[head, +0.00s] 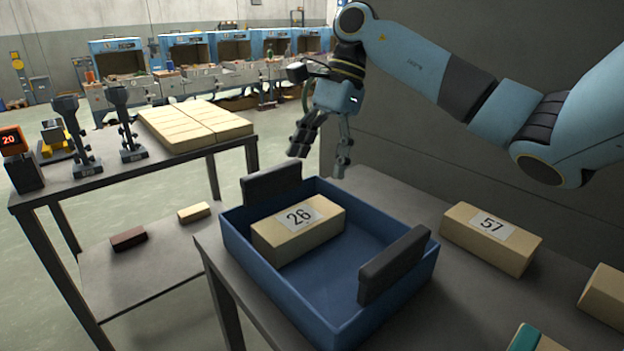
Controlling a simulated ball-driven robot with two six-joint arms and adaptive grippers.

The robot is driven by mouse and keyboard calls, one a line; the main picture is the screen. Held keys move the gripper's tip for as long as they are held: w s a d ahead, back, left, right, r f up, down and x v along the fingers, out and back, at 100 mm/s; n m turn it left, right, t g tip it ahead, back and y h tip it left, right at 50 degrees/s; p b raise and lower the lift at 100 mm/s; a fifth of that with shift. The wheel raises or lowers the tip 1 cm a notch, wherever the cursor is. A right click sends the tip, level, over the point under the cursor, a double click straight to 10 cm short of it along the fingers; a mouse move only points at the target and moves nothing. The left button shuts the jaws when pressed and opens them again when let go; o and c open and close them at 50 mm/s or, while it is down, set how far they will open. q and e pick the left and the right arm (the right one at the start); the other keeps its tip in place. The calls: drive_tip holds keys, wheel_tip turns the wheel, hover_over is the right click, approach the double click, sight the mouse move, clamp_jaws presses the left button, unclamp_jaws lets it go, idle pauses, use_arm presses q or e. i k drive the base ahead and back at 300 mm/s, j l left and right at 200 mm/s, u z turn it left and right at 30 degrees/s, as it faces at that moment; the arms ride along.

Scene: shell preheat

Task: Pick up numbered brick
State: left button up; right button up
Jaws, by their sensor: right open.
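A pale brick with a white label reading 26 (290,240) lies inside a blue tray (285,290) on the near table. Another pale brick, labelled 57 (490,248), lies on the table to the right of the tray. My right gripper (320,160) hangs above and behind the tray's back edge, fingers pointing down. It is open and empty, apart from both bricks. My left gripper is not in the view.
The tray has dark upright plates (393,264) at two sides. More pale bricks (606,296) lie at the right edge. A second table (110,172) at left carries a pale slab stack (195,124), black stands and a display reading 20 (18,150). Blue machines stand far back.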

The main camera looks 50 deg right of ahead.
sight(509, 248)
drive_tip(key=k+j, duration=0.35)
drive_tip(key=j, duration=0.15)
drive_tip(key=k+j, duration=0.75)
drive_tip(key=j, duration=0.3)
